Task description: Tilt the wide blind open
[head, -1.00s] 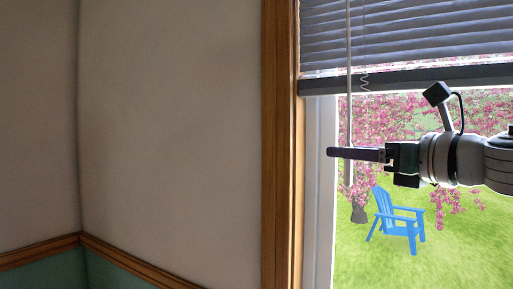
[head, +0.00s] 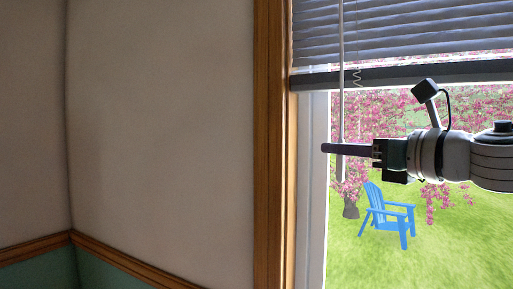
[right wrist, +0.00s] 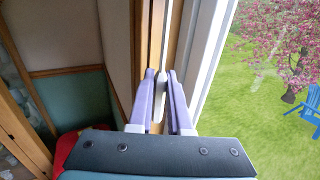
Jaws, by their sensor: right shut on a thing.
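The wide blind (head: 420,38), with grey slats, hangs over the upper part of the window. Its slats look overlapped and mostly closed. Its thin pale tilt wand (head: 341,105) hangs straight down near the blind's left end. My right gripper (head: 328,148) reaches in from the right below the blind, with its purple fingers shut on the wand's lower part. In the right wrist view the two fingers (right wrist: 160,92) stand on either side of the pale wand, partly hiding it. My left gripper is not in view.
A wooden window frame (head: 272,130) and a pale wall (head: 160,110) stand left of the wand. A blue chair (head: 390,215) and pink blossoms show outside. A red object (right wrist: 75,150) shows at lower left in the wrist view.

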